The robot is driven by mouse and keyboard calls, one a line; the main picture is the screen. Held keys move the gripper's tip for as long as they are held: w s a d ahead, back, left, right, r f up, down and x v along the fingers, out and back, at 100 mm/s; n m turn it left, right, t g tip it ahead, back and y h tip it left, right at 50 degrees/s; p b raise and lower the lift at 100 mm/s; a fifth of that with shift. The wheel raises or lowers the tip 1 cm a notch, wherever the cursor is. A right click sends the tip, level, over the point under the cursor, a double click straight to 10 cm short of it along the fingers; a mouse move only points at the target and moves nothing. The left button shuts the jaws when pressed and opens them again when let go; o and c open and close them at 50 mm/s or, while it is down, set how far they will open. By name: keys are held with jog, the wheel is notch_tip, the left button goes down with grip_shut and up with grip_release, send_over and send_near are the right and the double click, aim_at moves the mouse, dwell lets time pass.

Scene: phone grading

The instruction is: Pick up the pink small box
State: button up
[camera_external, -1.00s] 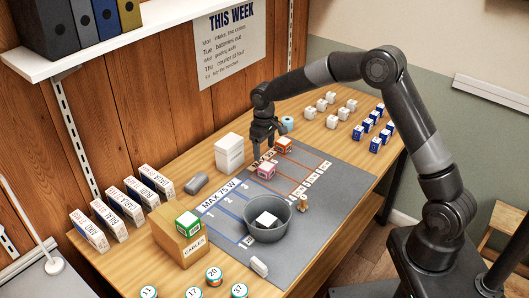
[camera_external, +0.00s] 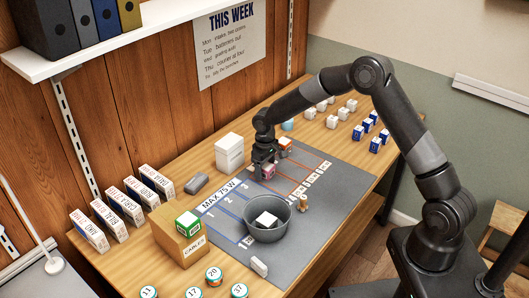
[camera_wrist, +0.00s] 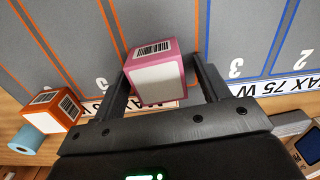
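The pink small box (camera_wrist: 158,72) stands on the grey mat (camera_wrist: 230,35) between the two fingers of my gripper (camera_wrist: 163,70) in the wrist view. It has a barcode label on top and a white face toward the camera. The fingers are apart, with a visible gap on the right side; the left finger is close to the box. In the external view the pink box (camera_external: 267,172) is partly hidden by my gripper (camera_external: 264,165), which is lowered around it.
An orange box (camera_wrist: 54,106) stands close by on the left in the wrist view, beside a blue roll (camera_wrist: 27,138). A dark grey bowl (camera_external: 267,228) holding a white box (camera_external: 267,218) is nearer the front. A white box stack (camera_external: 229,153) stands behind on the table.

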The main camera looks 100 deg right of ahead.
jog(key=c, duration=1)
jog(key=shift+r, duration=0.1)
